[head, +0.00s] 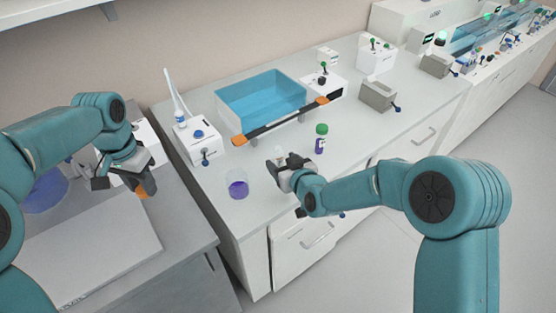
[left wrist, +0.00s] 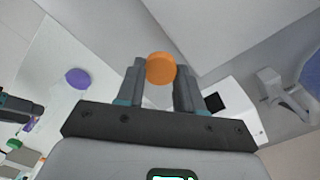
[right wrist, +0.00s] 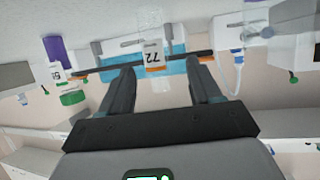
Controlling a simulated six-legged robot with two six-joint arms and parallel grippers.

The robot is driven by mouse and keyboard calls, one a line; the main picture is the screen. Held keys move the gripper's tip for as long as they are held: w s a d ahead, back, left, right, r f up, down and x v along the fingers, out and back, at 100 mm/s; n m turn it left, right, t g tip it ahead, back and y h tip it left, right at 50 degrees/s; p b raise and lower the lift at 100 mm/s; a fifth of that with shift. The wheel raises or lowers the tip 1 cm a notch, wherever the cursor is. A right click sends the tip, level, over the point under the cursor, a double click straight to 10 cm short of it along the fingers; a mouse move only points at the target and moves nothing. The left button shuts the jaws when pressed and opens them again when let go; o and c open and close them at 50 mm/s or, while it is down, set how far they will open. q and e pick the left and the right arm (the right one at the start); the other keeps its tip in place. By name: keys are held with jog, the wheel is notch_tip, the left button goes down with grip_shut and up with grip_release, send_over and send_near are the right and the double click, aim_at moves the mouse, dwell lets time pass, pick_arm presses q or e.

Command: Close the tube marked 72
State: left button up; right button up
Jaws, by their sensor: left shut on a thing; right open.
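My left gripper (head: 143,182) is shut on an orange cap (left wrist: 161,68), held above the front of the left bench; the cap also shows below its fingers in the head view (head: 141,192). The tube marked 72 (right wrist: 152,47) appears upside down in the right wrist view, with a white label and an orange band near its end. My right gripper (right wrist: 163,75) is open, with the tube between and slightly beyond its fingertips; contact cannot be told. In the head view the tube (head: 279,154) is small and pale beside the right gripper (head: 279,166).
A green-capped tube (head: 320,138) with purple contents stands behind the right gripper; its label (right wrist: 57,75) looks like 69. A purple-filled beaker (head: 237,186) stands near the bench's left edge. A blue basin (head: 262,95) with a dark orange-ended bar (head: 280,122) lies behind.

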aim_at(280, 160)
jog(key=p+x, duration=0.1)
jog(key=x, duration=0.4)
jog(key=shift+w+d+f, duration=0.1)
jog(key=shift+d+f, duration=0.05)
jog(key=shift+f, duration=0.1)
jog(key=c, duration=1)
